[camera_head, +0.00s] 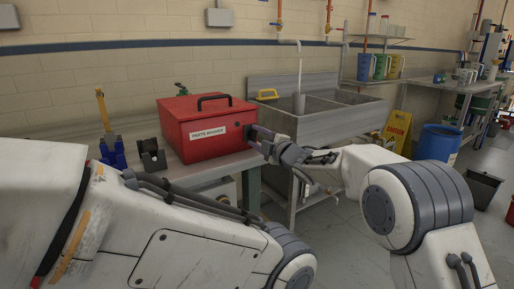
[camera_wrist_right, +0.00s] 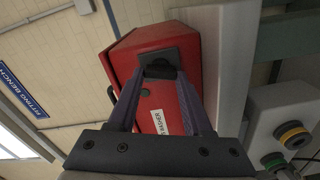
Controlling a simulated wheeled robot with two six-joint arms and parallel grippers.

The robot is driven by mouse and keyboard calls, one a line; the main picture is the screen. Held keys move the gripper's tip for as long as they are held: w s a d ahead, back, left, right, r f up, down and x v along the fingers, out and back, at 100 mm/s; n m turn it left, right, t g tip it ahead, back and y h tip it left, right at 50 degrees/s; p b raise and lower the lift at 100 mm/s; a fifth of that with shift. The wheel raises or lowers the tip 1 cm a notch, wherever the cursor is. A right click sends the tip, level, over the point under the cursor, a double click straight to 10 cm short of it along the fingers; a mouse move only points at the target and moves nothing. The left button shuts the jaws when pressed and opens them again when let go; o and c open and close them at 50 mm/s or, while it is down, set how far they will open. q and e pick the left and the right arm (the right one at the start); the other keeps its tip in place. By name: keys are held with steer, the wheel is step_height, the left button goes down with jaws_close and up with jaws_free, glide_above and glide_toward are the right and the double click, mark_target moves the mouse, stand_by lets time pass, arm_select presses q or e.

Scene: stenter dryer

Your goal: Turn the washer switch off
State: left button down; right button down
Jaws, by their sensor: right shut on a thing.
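The parts washer (camera_head: 205,135) is a red box with a black lid handle and a white label, standing on a bench. It also shows in the wrist view (camera_wrist_right: 126,62), turned on its side. My right gripper (camera_head: 254,136) is at the right end of the washer's front. In the wrist view its two fingers (camera_wrist_right: 160,80) reach to a dark plate on the washer and close around the black washer switch (camera_wrist_right: 162,70). The fingertips partly hide the switch, so its setting cannot be told. My left arm crosses the lower left of the head view; its gripper is out of view.
A blue clamp-like tool (camera_head: 112,150) and a small black holder (camera_head: 150,154) stand left of the washer. A metal sink (camera_head: 325,122) is behind my right gripper. A yellow sign (camera_head: 398,130) and a blue barrel (camera_head: 438,143) stand farther right.

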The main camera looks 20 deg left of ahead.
steer(key=shift+f+n+b, duration=0.1)
steer(key=shift+n+b, duration=1.25)
steer(key=shift+n, duration=0.35)
steer(key=shift+c, duration=1.6)
jaws_free()
steer(key=shift+s+d, duration=0.35)
steer(key=shift+d, duration=0.05)
steer(key=v, duration=0.9)
steer(key=shift+s+b, duration=0.2)
steer(key=shift+b, duration=0.25)
steer(key=shift+d, duration=0.15)
